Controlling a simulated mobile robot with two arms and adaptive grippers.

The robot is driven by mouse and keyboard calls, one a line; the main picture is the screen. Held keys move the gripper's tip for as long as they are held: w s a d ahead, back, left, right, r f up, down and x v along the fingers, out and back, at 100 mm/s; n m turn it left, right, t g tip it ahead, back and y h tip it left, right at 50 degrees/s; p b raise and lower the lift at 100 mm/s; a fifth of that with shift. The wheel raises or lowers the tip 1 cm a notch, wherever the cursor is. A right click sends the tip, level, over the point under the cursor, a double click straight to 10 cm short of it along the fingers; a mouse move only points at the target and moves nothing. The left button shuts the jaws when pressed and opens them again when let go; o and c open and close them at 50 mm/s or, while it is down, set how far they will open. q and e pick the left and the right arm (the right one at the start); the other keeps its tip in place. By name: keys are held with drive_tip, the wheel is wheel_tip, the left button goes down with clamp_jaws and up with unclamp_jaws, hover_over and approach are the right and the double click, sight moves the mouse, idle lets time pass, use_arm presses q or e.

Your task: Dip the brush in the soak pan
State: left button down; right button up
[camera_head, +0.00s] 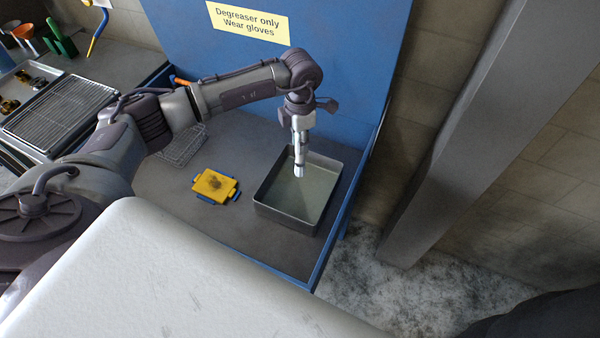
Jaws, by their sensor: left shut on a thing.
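The soak pan (282,217) is a grey rectangular metal pan with pale, greenish liquid, on the right part of the blue-edged bench. My left gripper (300,150) points down over the pan and is shut on a slim, upright thing, likely the brush (298,171). Only its pale lower tip shows clearly; the gripper hides the rest. The tip appears over the liquid, but I cannot tell whether it touches it. My right gripper is not in view.
A yellow box with blue clips (214,186) sits left of the pan. A wire basket (181,148) is behind it, partly under my arm. A wire rack (62,115) stands at far left. A blue back panel (350,65) rises behind the pan.

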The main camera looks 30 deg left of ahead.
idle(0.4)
use_arm(q)
drive_tip(key=shift+r+p, duration=1.05)
drive_tip(key=shift+r, duration=1)
